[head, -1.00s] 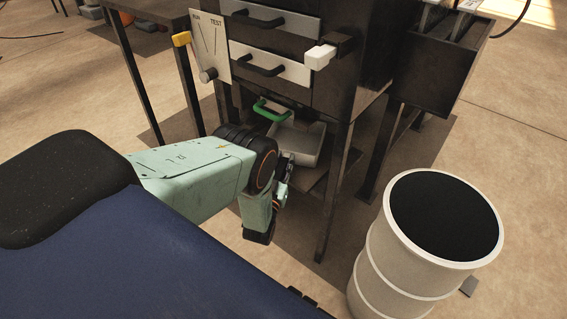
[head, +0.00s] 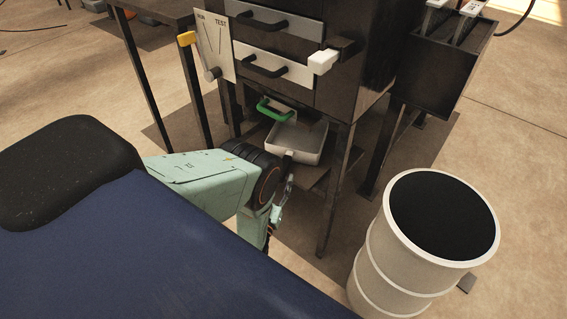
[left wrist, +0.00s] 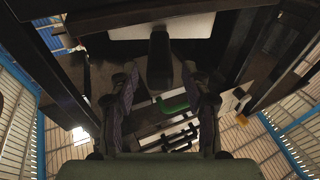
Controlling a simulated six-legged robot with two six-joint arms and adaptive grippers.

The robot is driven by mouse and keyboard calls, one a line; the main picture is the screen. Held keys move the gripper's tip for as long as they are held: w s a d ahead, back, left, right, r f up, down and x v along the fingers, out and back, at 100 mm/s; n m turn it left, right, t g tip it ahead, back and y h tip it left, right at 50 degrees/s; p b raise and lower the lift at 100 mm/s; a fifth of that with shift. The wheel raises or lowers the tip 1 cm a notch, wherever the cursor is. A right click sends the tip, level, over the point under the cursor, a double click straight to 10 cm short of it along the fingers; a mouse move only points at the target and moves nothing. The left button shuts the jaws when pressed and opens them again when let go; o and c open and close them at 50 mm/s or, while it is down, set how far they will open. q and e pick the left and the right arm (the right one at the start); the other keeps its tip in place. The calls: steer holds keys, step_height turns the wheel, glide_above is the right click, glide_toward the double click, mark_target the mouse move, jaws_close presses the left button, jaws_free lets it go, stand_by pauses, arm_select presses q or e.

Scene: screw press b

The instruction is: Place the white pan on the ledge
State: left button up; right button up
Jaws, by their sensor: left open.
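The white pan (head: 303,148), a shallow open tray, sits level under the dark machine, on or just over the brown ledge (head: 316,178); contact is hard to confirm. Its short handle (head: 288,156) points toward me. In the left wrist view the pan's pale surface (left wrist: 190,27) is at the top, with the dark handle (left wrist: 160,65) pointing down between my fingers. My left gripper (head: 284,192) is in front of the handle, partly hidden by my arm. In the left wrist view the left gripper (left wrist: 161,75) is open, its fingers apart on both sides of the handle. My right gripper is not visible.
A green handle (head: 270,110) hangs just above the pan. Drawers with black handles (head: 265,68) and a white-tipped lever (head: 322,60) are higher up. Machine legs (head: 333,205) flank the ledge. A white drum (head: 380,265) stands at right.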

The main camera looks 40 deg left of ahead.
arm_select(q)
steer(key=s+d+f+m+g+h, duration=0.1)
steer(key=s+d+f+g+h, duration=0.4)
steer(key=s+d+g, duration=0.45)
steer(key=s+d+r+m+g, duration=0.1)
steer(key=s+r+g, duration=0.2)
steer(key=s, duration=0.8)
steer(key=s+d+r+m+g+h, duration=0.1)
steer(key=s+r+g, duration=0.3)
steer(key=s, duration=0.7)
steer(key=shift+s+d+r+g+p, duration=0.15)
steer(key=shift+s+d+g+p, duration=0.35)
steer(key=shift+g, duration=0.75)
